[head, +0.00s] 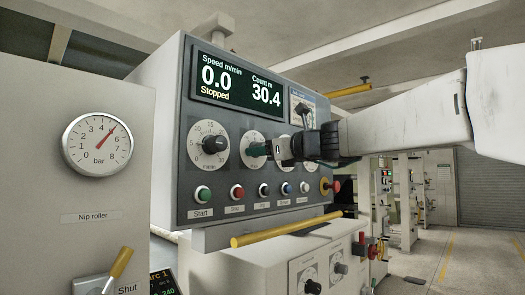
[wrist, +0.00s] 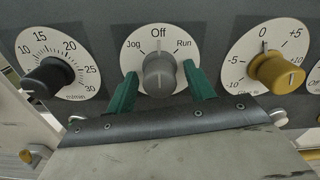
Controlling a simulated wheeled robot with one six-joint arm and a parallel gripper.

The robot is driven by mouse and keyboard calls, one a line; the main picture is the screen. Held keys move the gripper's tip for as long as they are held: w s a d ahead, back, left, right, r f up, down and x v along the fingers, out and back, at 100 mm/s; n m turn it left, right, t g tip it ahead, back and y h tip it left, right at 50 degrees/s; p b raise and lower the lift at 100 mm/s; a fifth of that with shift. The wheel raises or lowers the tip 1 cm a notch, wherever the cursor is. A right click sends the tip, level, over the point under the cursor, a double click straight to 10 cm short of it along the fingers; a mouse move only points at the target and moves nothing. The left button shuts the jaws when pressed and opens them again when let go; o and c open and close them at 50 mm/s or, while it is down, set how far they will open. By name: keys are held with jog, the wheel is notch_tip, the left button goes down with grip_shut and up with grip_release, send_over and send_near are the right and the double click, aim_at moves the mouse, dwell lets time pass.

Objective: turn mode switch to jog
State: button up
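The mode switch (wrist: 159,72) is a grey knob on a white round plate marked Jog at left, Off at top and Run at right. Its pointer faces up at Off. My gripper (wrist: 160,70) has its two green fingers apart, one on each side of the knob, with gaps showing between fingers and knob. In the head view my gripper (head: 262,149) reaches the panel from the right and covers part of the switch's plate (head: 250,138). The display (head: 238,82) reads 0.0 m/min, Stopped, count 30.4.
A black speed knob (wrist: 48,77) sits left of the switch and a yellow knob (wrist: 277,73) sits right. Below are several push buttons, including green Start (head: 202,193), and a red emergency stop (head: 330,185). A yellow bar (head: 285,229) runs under the panel.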

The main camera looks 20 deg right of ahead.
jog(key=c, duration=0.9)
jog(key=shift+o, duration=0.2)
jog(key=shift+n, duration=0.4)
jog(key=n, duration=0.3)
jog(key=shift+n, duration=0.3)
jog(key=shift+d+n, duration=0.1)
jog(key=shift+n, duration=2.1)
jog(key=o, duration=1)
